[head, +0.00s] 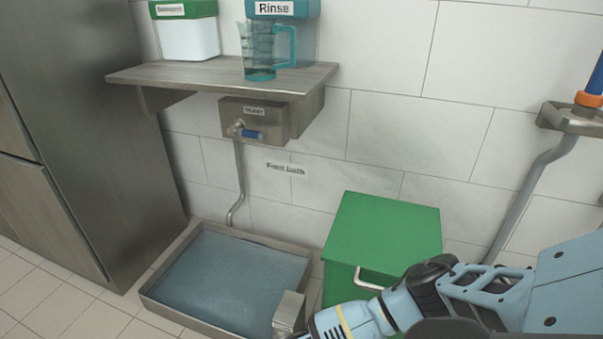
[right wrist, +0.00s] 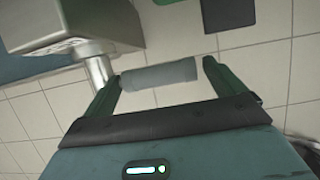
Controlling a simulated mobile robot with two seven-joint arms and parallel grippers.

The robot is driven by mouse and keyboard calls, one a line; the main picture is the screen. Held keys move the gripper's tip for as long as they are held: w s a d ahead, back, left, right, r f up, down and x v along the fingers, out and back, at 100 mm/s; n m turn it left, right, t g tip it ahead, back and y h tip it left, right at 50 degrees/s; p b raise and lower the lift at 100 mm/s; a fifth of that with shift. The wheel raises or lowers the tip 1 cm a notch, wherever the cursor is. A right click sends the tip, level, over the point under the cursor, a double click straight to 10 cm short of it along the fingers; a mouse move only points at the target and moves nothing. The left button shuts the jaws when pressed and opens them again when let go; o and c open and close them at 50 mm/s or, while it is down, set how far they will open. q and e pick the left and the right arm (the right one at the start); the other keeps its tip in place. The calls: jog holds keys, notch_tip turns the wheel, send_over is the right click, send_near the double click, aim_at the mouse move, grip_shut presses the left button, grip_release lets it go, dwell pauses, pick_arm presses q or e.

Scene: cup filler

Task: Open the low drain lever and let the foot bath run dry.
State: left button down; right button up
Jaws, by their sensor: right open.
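The foot bath (head: 225,270) is a shallow metal tray on the floor in the head view, with bluish water in it. A metal box (head: 290,312) stands at its near right corner; a metal box also shows at the upper left of the right wrist view (right wrist: 75,22), with a short pipe (right wrist: 97,66) below. A grey cylindrical bar (right wrist: 158,75), seemingly the drain lever's handle, lies crosswise between the fingertips of my right gripper (right wrist: 160,70), which is open. Whether the fingers touch it I cannot tell. In the head view my right arm hides that handle. My left gripper is out of view.
A green bin (head: 385,232) with a pale handle stands right of the bath, behind my right arm. A wall tap (head: 250,133) sits under a shelf (head: 215,80) with a jug (head: 260,52) and containers. A steel cabinet (head: 90,110) stands left.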

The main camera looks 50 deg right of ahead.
jog(key=c, duration=1.4)
